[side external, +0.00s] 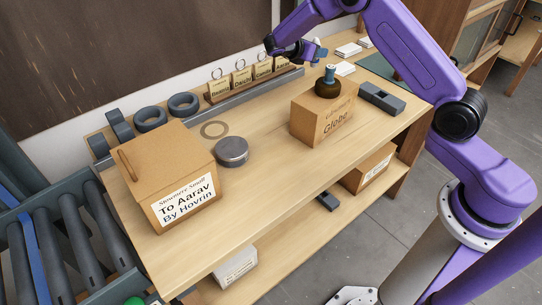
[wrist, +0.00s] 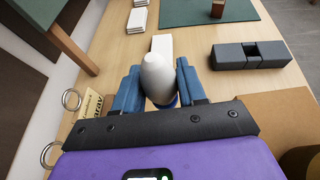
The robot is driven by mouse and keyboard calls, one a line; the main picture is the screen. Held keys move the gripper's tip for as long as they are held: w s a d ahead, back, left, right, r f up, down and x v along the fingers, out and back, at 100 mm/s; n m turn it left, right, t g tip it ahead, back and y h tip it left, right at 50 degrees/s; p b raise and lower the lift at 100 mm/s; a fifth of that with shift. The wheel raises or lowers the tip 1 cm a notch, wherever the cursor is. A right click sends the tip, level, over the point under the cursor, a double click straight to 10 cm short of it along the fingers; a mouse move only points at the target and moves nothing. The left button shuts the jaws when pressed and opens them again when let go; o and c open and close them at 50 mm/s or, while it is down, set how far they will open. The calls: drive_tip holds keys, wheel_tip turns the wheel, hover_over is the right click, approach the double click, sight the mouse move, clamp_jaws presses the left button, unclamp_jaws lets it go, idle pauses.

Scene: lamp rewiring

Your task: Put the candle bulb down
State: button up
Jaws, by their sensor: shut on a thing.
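My gripper (wrist: 158,84) is shut on the candle bulb (wrist: 157,70), a smooth white bulb with a blue part low down between the two blue fingers. In the side external view my gripper (side external: 317,50) is above the back of the wooden bench, beyond the Globe box. The bulb is too small there to make out clearly. In the wrist view the bulb overlaps a white block (wrist: 161,43) on the bench. I cannot tell whether the bulb touches anything below it.
Name tags (side external: 241,78) with rings stand along the back. A large box (side external: 168,172) is at left.

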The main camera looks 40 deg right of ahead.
drive_tip(key=s+a+r+n+t+y, duration=0.15)
drive_tip(key=s+a+n+t, duration=0.35)
drive_tip(key=a, duration=0.7)
drive_tip(key=s+a+n+t+y, duration=0.25)
drive_tip(key=s+a, duration=0.45)
drive_tip(key=a, duration=0.6)
drive_tip(key=s+a+r+n+t+y, duration=0.1)
drive_tip(key=s+a+n+t+y, duration=0.3)
drive_tip(key=s, duration=0.7)
drive_tip(key=s+a+r+n+t+y, duration=0.1)
drive_tip(key=s+n+y, duration=0.4)
drive_tip(key=s, duration=0.6)
drive_tip(key=w+a+f, duration=0.2)
drive_tip(key=w+f, duration=0.1)
drive_tip(key=w, duration=0.1)
drive_tip(key=w+a+f, duration=0.2)
drive_tip(key=w+f, duration=0.1)
drive_tip(key=w+a+f, duration=0.3)
drive_tip(key=w+f, duration=0.1)
drive_tip(key=shift+w, duration=0.3)
drive_tip(key=shift+w+a+f, duration=0.1)
drive_tip(key=shift+w+f, duration=0.05)
drive_tip(key=shift+f, duration=1.55)
drive_tip(key=shift+f, duration=0.1)
